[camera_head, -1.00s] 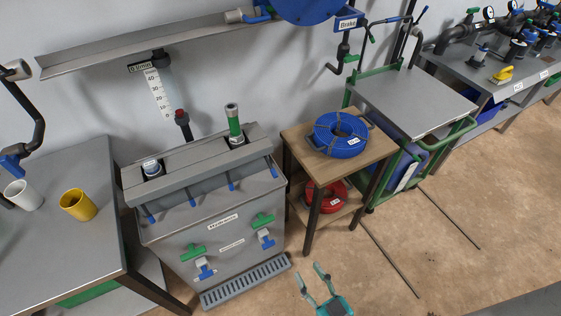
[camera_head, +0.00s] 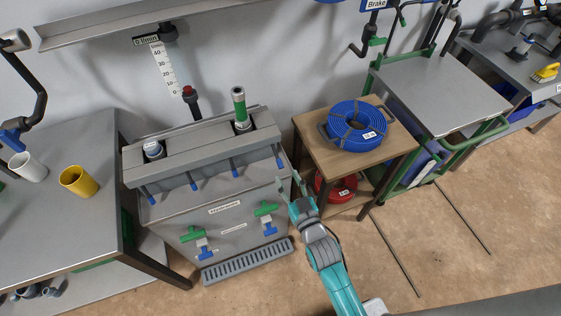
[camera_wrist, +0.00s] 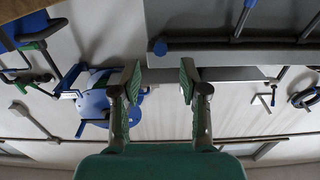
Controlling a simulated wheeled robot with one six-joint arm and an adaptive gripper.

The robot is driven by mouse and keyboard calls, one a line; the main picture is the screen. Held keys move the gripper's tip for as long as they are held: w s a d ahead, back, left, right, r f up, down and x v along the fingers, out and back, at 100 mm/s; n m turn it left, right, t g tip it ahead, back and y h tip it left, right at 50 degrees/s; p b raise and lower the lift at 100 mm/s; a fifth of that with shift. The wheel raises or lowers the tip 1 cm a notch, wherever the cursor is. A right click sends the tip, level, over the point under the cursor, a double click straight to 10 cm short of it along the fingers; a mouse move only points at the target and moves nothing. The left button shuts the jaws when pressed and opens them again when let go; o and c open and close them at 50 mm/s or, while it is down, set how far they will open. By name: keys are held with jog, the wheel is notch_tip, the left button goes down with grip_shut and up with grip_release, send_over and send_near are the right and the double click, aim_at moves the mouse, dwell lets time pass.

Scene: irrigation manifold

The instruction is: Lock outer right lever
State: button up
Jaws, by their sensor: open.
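The outer right lever (camera_head: 279,161) is a short blue handle at the right end of the front edge of the grey hydraulic cabinet (camera_head: 165,226). Three similar blue levers stand to its left, all pointing down. My gripper (camera_head: 290,183) is open and empty, just below and right of the outer right lever, apart from it as far as I can tell. In the wrist view my open fingers (camera_wrist: 159,80) have nothing between them.
Right of the cabinet stands a wooden table with a blue hose coil (camera_head: 356,126) and a red coil (camera_head: 337,189) below. Green-and-blue valves (camera_head: 268,219) are on the cabinet front above a grate. The left bench holds a white cup (camera_head: 28,167) and yellow cup (camera_head: 78,181).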

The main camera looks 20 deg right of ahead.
aim_at(282, 167)
jog(key=w, duration=0.7)
grip_shut()
